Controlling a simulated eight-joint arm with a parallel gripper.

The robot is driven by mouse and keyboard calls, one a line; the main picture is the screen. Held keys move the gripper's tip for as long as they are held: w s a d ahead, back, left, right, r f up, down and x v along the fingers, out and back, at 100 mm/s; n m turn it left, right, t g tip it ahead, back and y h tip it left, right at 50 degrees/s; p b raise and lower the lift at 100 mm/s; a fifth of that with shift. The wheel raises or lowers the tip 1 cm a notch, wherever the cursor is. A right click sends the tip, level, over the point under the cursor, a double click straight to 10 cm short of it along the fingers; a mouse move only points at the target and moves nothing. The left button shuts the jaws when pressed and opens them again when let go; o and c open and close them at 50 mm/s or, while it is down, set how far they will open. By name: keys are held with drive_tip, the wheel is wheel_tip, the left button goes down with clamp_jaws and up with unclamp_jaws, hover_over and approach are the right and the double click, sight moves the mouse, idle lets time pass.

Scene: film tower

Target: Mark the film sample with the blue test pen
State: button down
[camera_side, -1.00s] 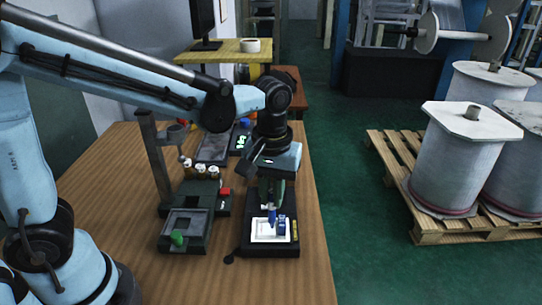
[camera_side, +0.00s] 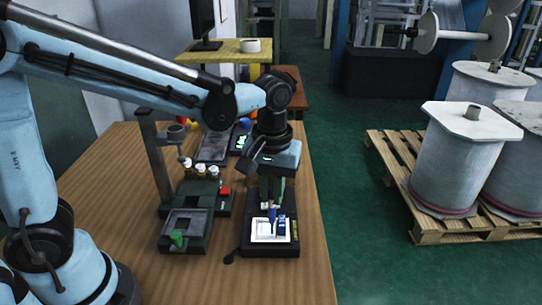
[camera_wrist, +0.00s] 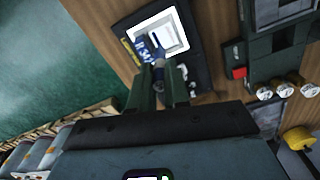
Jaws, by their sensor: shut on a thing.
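My gripper (camera_side: 271,208) is shut on the blue test pen (camera_side: 272,214), which points down over the film sample. In the wrist view the pen (camera_wrist: 159,73) sits between the two green fingers (camera_wrist: 160,92). The film sample (camera_side: 262,231) lies in a white square frame on a black holder (camera_side: 270,250); the frame also shows in the wrist view (camera_wrist: 178,17). A dark blue streak shows on the sample, but I cannot tell whether it is ink. I cannot tell whether the tip touches the film. A blue lettered piece (camera_wrist: 147,48) lies at the frame's edge.
The wooden table (camera_side: 295,285) is clear in front.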

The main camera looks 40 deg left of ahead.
drive_tip(key=shift+a+r, duration=0.1)
idle(0.3)
drive_tip(key=shift+r, duration=3.45)
drive_tip(key=shift+w, duration=0.1)
